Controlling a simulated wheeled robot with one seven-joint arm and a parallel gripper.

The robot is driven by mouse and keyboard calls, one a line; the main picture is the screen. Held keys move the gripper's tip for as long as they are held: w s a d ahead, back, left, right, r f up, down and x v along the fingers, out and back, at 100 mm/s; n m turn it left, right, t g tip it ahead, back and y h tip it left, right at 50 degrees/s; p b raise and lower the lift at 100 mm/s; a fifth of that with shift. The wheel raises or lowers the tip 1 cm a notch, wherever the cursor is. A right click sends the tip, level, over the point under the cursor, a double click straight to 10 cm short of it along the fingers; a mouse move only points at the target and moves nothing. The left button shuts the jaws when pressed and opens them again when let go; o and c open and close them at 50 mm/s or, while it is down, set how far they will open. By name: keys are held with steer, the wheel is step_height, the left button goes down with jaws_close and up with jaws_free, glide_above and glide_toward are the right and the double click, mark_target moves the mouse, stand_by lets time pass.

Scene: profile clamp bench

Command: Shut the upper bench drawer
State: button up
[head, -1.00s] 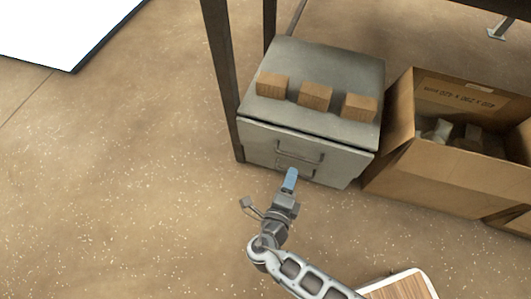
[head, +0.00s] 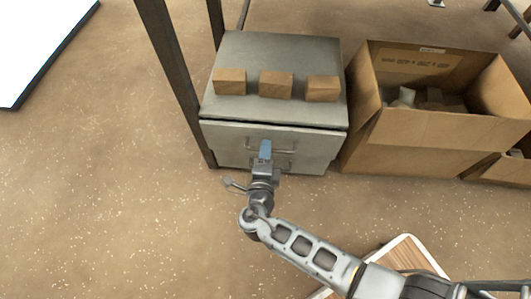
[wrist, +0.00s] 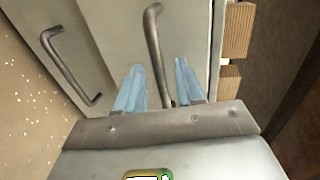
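A grey bench cabinet (head: 300,50) has two drawers, one above the other. The upper drawer (head: 225,132) seems to stand slightly forward, with a dark gap along its top edge. My gripper (head: 265,150) is in front of the drawer fronts, its blue fingertips overlapping the upper handle (head: 290,151) in the head view. In the wrist view the gripper (wrist: 160,88) has its fingers apart, with the upper handle (wrist: 152,35) showing between them. I cannot tell whether they touch it. The lower handle (wrist: 68,68) lies to the left there.
Three wooden blocks (head: 276,84) sit in a row on the cabinet top. An open cardboard box (head: 430,125) stands close on the right. A dark bench leg (head: 178,80) rises at the cabinet's left side. The floor in front is clear on the left.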

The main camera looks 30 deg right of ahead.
steer(key=shift+c, duration=0.2)
jaws_close()
stand_by(0.3)
steer(key=shift+w+d+r+p, duration=0.15)
steer(key=shift+w+d+p, duration=0.3)
steer(key=shift+w+p, duration=0.15)
steer(key=shift+w+d, duration=0.2)
steer(key=shift+w, duration=0.15)
steer(key=shift+o, duration=0.2)
jaws_free()
